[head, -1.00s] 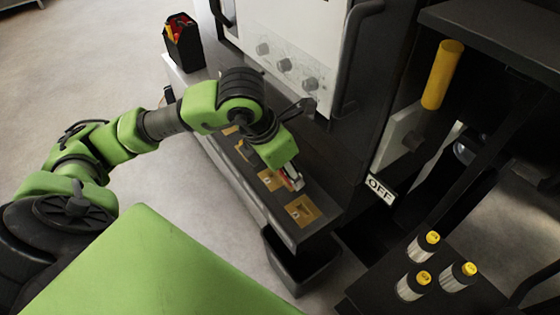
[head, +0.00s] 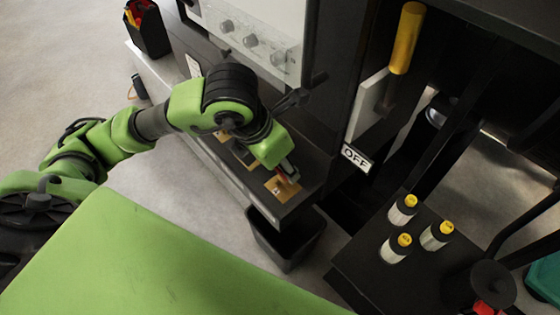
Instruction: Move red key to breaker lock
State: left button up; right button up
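My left gripper (head: 285,170) reaches in from the left and points down over the dark ledge. A small red piece, which looks like the red key (head: 288,166), shows between its fingertips. The gripper appears shut on it, with much of the key hidden by the fingers. Right below is the brass plate at the near end of the ledge (head: 281,190); I cannot tell whether the key touches it. Other brass plates lie further back, partly covered by my arm. No label shows which plate is the breaker lock. My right gripper is out of view.
A black bin (head: 283,245) stands below the ledge's near end. An OFF sign (head: 356,158) and a yellow handle (head: 406,38) are to the right. Several yellow-capped cylinders (head: 402,209) stand on a dark surface. A black tool box (head: 148,30) sits at the back left.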

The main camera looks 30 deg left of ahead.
aim_at(283, 176)
pick_arm(q)
jog(key=shift+w+d+f+g, duration=0.1)
jog(key=shift+w+f+g, duration=0.15)
jog(key=shift+f, duration=0.25)
jog(key=shift+w+f+g, duration=0.1)
jog(key=shift+f+g, duration=0.25)
jog(key=shift+f, duration=0.15)
jog(key=shift+f, duration=0.1)
jog(key=shift+f+b, duration=1.45)
jog(key=shift+b, duration=0.55)
jog(key=o, duration=1.3)
